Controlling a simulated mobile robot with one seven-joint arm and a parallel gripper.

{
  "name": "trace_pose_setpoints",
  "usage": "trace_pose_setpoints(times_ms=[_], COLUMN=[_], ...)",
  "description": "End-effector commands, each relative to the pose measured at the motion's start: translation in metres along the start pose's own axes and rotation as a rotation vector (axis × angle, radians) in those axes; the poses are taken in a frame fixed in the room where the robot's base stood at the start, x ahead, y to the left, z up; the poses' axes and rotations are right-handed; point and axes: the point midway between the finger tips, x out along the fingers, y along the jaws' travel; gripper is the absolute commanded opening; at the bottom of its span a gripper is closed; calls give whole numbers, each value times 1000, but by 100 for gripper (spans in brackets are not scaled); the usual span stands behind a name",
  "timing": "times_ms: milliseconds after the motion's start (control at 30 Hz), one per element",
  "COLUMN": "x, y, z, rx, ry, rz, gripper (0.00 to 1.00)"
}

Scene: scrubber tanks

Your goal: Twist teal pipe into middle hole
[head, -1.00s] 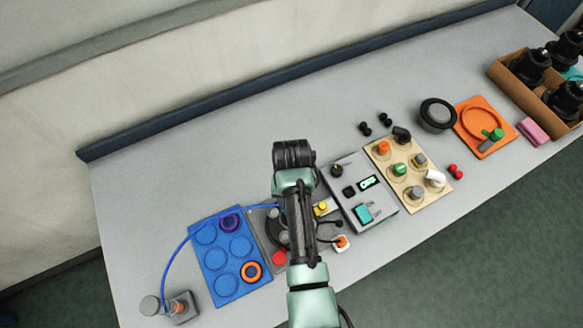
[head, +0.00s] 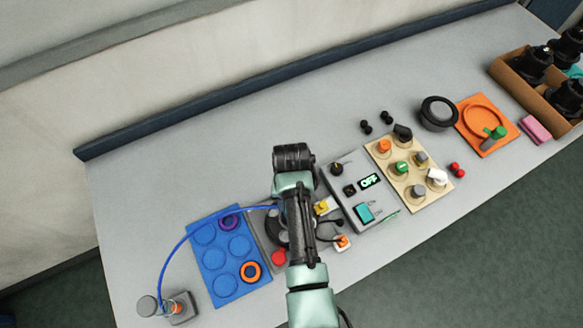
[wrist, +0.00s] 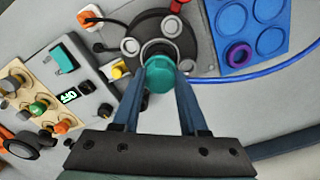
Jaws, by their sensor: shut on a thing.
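The teal pipe (wrist: 160,76) is between the fingers of my gripper (wrist: 161,72) in the wrist view, and the gripper is shut on it. The pipe's end is over the middle of a round black fixture (wrist: 185,42), beside a pale ring at the middle hole (wrist: 158,47). I cannot tell how deep the pipe sits in that hole. Grey round caps or holes lie around the middle one. In the head view my arm hides the gripper and pipe; only the left part of the black fixture (head: 273,230) shows.
A grey control box (head: 348,190) with an OFF display stands right of my arm. A blue tray (head: 219,272) with purple and orange rings lies left. A blue cable (head: 168,258) runs to the fixture area. The bench behind my arm is clear.

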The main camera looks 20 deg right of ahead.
Motion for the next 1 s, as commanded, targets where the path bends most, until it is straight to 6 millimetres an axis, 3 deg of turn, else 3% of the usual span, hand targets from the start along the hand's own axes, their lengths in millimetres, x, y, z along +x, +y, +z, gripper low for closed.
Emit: trace_pose_setpoints(times_ms=[1000], x=[11], y=[0], z=[0], rx=[0], ry=[-1], rz=[0], gripper=[0])
